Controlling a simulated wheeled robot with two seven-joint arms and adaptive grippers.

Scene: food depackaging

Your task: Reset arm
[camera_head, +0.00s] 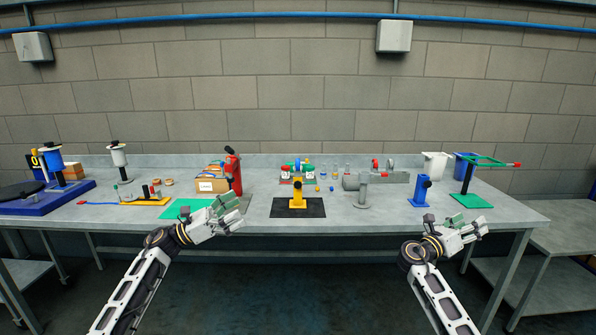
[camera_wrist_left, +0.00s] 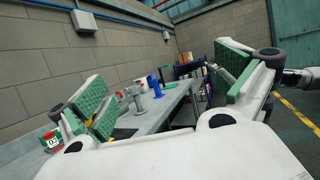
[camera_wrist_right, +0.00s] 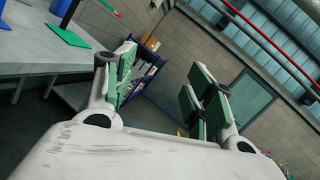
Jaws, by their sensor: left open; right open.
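My left gripper (camera_head: 230,212) is at the front edge of the table, over or just before the green mat, with its fingers pointing right. In the left wrist view its green-padded fingers (camera_wrist_left: 165,90) are spread wide with nothing between them. My right gripper (camera_head: 466,228) is in front of the table's front edge at the right, below the green-based stand. In the right wrist view its fingers (camera_wrist_right: 160,90) are apart and empty. Both arms reach up from the bottom of the head view.
The grey table (camera_head: 340,220) carries a green mat (camera_head: 185,209), a red extinguisher-like object (camera_head: 234,173), a yellow stand (camera_head: 298,196) on a black mat (camera_head: 280,208), a blue stand (camera_head: 420,194) and a green-based stand (camera_head: 473,201). A lower side table (camera_head: 560,235) stands at right.

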